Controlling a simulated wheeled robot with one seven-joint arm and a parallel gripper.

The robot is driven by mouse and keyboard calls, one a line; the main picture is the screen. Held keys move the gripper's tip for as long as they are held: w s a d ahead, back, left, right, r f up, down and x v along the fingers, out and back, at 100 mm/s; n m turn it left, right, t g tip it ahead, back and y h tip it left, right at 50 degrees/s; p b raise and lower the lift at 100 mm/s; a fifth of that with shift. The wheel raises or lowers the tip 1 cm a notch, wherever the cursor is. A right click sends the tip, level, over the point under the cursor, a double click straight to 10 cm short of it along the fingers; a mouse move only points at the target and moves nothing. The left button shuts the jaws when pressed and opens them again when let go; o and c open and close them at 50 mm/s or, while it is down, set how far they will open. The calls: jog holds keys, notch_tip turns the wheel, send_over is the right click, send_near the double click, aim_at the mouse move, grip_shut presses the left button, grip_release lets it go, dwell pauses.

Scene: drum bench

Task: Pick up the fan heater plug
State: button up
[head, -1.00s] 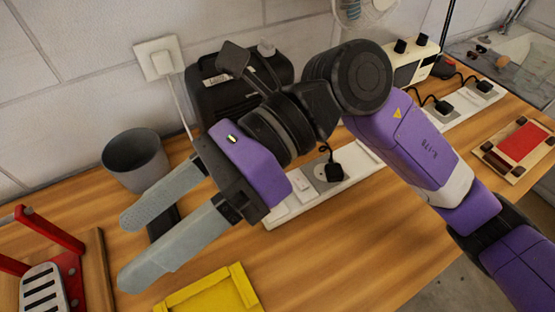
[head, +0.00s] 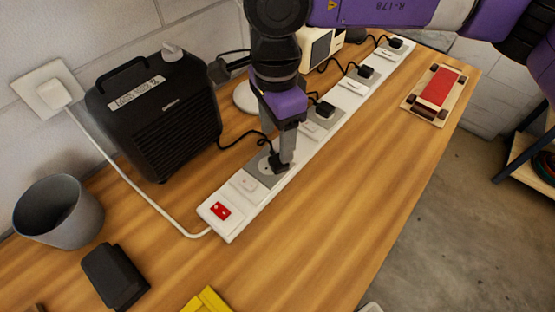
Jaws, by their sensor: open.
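A black box with a slatted front and a label (head: 158,115), which looks like the fan heater, stands against the wall at the left. Its black cord (head: 238,142) runs to a black plug (head: 276,166) in the nearest socket of the long white power strip (head: 247,205). My gripper (head: 279,152) points down over this plug, with its fingers apart. The near finger reaches down beside the plug and hides part of it. I cannot tell whether the fingers touch it.
More black plugs (head: 325,109) sit farther along the strip. A red switch (head: 220,210) is at its near end. A white cable (head: 128,180) leads to the wall socket (head: 48,96). A grey bin (head: 58,212) and a black block (head: 113,277) are at the left.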

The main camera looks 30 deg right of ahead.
aim_at(275, 159)
jog(key=f, duration=0.3)
jog(key=f+p, duration=0.1)
jog(key=f, duration=0.1)
jog(key=shift+s+f, duration=0.3)
jog(key=shift+f, duration=0.05)
grip_shut()
jog(key=shift+r, duration=0.1)
notch_tip(275, 159, up, 20)
jog(key=b, duration=0.1)
dwell(0.4)
jog(key=shift+b, duration=0.3)
jog(key=shift+w+f+t+b, duration=0.15)
jog(key=shift+f+t+b, duration=0.55)
jog(key=shift+f+b, duration=1.25)
jog(key=shift+w+a+b, duration=0.1)
jog(key=shift+b, duration=0.85)
jog(key=shift+f+t+b, duration=0.4)
jog(key=shift+f+b, duration=0.25)
jog(key=shift+b, duration=0.45)
